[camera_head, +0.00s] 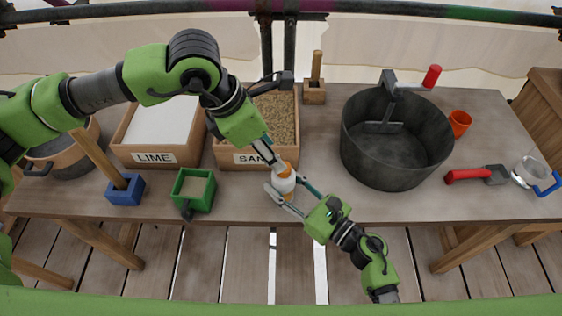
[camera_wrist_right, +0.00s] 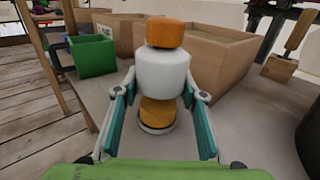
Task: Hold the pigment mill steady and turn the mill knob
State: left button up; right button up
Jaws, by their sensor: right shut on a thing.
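The pigment mill (camera_head: 286,184) stands upright near the table's front edge, in the middle of the head view. It has a white body (camera_wrist_right: 162,75), an orange base and an orange mill knob (camera_wrist_right: 166,33) on top. My right gripper (camera_head: 288,190) comes from the front and is shut on the mill, one finger on each side, as the right wrist view also shows (camera_wrist_right: 163,95). My left gripper (camera_head: 272,160) points down at the knob from behind and above. Its fingers cover part of the knob in the head view, and their gap is unclear. The right wrist view does not show them.
Behind the mill are the sand box (camera_head: 228,155) and the lime box (camera_head: 125,149). A green container (camera_head: 196,203) and a blue block (camera_head: 124,192) stand to the left. A large dark tub (camera_head: 352,150) stands to the right. The table (camera_head: 400,207) is clear before the tub.

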pick_arm(q)
jog(key=x, duration=0.6)
jog(key=shift+d+f, duration=0.15)
jog(key=shift+f, duration=0.1)
jog(key=c, duration=1.1)
